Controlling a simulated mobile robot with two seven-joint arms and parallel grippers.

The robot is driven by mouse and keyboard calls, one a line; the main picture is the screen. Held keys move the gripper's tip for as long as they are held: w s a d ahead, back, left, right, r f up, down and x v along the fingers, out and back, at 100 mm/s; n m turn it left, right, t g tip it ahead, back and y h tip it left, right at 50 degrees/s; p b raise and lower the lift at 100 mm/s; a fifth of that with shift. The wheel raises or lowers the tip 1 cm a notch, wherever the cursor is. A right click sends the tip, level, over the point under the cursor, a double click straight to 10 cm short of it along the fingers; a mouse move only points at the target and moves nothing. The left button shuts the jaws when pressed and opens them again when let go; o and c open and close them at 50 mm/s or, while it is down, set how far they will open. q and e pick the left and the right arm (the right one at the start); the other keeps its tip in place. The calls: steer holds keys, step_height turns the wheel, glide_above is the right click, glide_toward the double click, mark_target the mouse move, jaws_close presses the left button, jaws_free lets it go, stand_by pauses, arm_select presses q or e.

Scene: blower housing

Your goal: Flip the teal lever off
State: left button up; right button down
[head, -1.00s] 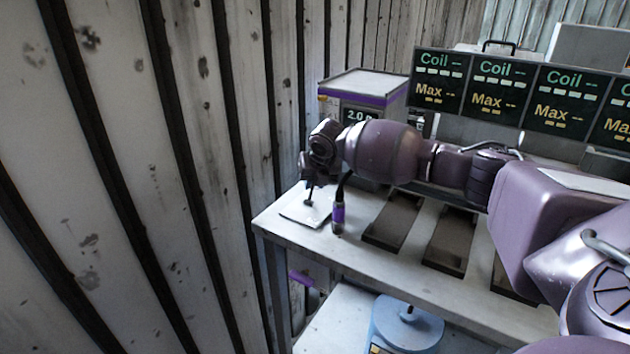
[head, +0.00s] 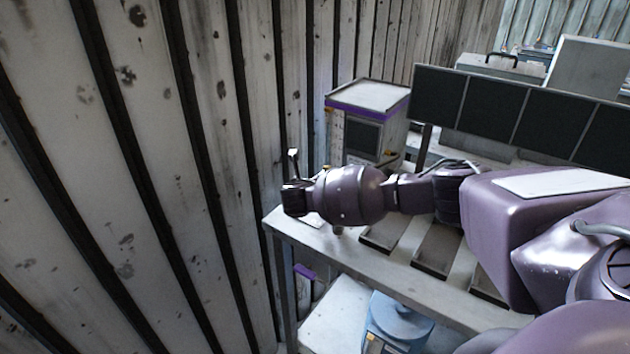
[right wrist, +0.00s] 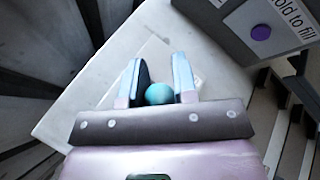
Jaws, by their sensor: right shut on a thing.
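The teal ball knob (right wrist: 158,94) of the lever sits between the two fingers of my right gripper (right wrist: 157,66) in the right wrist view. The gripper is shut on it. The lever's stem and base are hidden behind the knob and gripper, so its tilt cannot be read. In the head view my right arm reaches left across the bench, its hand over the bench's left corner. The knob is hidden there. My left gripper is not in view.
The bench (head: 395,255) carries several dark recessed strips. A box with a purple band (head: 368,97) stands behind my arm. The row of display panels (head: 490,108) is dark. A plank wall (head: 150,180) is close on the left. A blue round object (head: 398,318) sits below.

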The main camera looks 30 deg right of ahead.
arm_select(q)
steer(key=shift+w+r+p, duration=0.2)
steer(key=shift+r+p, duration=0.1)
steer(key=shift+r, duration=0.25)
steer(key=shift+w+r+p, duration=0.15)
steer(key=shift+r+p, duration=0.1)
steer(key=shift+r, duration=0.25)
arm_select(e)
steer(key=shift+s+a+f+n+t+h, duration=0.15)
steer(key=shift+s+a+n+t+h, duration=0.15)
steer(key=shift+a+t+h, duration=0.5)
steer(key=shift+d, duration=0.25)
steer(key=shift+f, duration=0.1)
steer(key=c, duration=0.9)
jaws_free()
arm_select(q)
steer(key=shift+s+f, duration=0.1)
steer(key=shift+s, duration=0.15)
arm_select(e)
steer(key=p+v, duration=0.1)
steer(key=v, duration=0.8)
steer(key=shift+w+a, duration=0.1)
steer(key=shift+a, duration=0.1)
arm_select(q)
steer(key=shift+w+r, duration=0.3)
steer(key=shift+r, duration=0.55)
arm_select(e)
steer(key=shift+v, duration=0.85)
